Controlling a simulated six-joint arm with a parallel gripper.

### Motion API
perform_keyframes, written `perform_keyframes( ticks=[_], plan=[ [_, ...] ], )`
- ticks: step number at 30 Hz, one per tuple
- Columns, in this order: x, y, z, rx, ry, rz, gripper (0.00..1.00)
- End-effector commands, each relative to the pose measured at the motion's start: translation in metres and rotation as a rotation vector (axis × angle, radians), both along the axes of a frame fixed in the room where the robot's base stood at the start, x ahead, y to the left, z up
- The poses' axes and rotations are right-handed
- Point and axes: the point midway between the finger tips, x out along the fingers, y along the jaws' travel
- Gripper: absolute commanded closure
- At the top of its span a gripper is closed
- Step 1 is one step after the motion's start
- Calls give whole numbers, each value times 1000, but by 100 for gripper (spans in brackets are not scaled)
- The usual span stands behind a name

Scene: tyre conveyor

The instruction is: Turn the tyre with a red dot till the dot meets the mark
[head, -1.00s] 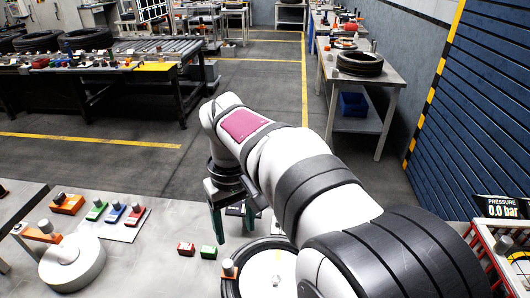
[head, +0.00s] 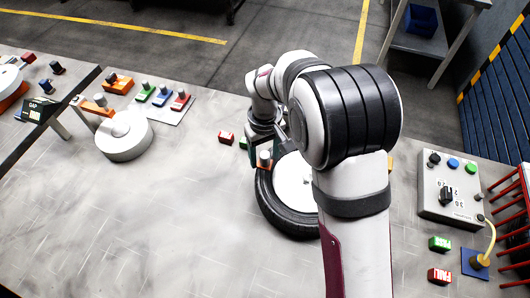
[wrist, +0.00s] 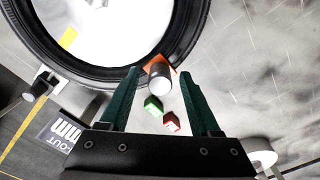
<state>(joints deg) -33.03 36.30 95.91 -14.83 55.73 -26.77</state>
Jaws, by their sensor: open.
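A black tyre (head: 270,205) lies flat around a white disc (head: 292,182), partly hidden by my arm. The wrist view shows the tyre (wrist: 100,77) at the top, with a yellow patch (wrist: 68,38) on the disc. An orange piece with a grey knob (head: 264,158) stands at the tyre's edge. In the wrist view this grey knob (wrist: 159,76) shows between the fingers of my gripper (wrist: 157,74), with gaps on both sides. My gripper is open, with green fingers. I see no red dot on the visible tyre.
Red (head: 225,137) and green (head: 243,142) blocks lie behind the tyre. A white round base with an orange arm (head: 124,137) stands at left. A control box (head: 450,190) and red rack (head: 512,205) stand at right. The front left bench is clear.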

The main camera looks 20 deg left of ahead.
Motion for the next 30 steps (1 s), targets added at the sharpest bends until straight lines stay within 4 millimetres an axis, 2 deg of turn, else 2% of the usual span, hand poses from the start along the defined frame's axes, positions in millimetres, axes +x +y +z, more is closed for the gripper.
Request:
perform_keyframes(
  ticks=[5, 16, 30],
  plan=[
    [0, 0, 0, 0, 0, 0, 36],
    [0, 0, 0, 0, 0, 0, 100],
    [0, 0, 1, 0, 0, 0, 100]
  ],
)
